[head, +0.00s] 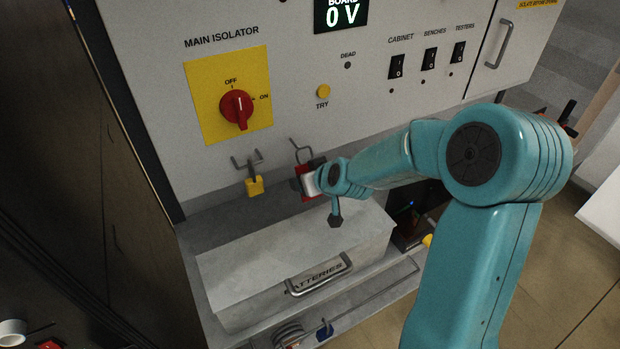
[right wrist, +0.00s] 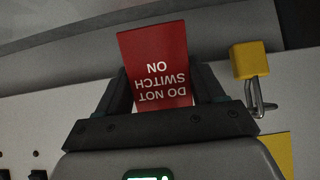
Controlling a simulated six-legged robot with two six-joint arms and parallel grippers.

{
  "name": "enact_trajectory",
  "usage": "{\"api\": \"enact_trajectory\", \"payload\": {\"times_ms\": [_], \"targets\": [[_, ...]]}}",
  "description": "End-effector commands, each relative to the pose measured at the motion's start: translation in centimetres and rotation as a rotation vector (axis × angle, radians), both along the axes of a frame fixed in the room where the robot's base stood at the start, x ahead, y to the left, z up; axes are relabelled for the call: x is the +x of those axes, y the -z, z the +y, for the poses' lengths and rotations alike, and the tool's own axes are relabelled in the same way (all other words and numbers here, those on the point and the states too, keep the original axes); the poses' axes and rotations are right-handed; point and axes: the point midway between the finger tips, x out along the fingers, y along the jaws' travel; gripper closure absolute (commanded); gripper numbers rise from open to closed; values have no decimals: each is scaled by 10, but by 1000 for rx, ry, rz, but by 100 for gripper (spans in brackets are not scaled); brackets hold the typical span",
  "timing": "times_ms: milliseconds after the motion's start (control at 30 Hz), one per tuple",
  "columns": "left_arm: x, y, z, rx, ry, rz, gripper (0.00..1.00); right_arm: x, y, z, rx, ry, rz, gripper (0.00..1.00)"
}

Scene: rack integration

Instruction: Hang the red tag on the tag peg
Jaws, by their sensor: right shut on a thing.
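The red tag (head: 306,194) is at the front of the white cabinet, and my right gripper (head: 310,180) is shut on it. In the right wrist view the tag (right wrist: 156,68) sits between the two fingers of my gripper (right wrist: 163,88), its words "DO NOT SWITCH ON" upside down in the picture. A grey wire peg (head: 300,148) stands out from the panel just above the tag. Whether the tag's top touches or is around the peg cannot be told, as the gripper covers part of it. My left gripper is not in view.
A yellow padlock (head: 254,186) hangs on a hook (head: 246,161) left of the tag. The grey batteries box (head: 300,249) with a handle lies below my gripper.

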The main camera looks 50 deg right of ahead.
Motion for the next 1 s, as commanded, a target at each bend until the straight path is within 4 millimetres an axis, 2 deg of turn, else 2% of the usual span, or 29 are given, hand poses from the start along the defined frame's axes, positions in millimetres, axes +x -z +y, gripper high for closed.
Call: {"api": "enact_trajectory", "payload": {"times_ms": [567,1000], "targets": [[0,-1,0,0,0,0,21,1,0,-1,0,0,0,62],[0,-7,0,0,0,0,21,12,0,-4,0,0,0,62]]}}
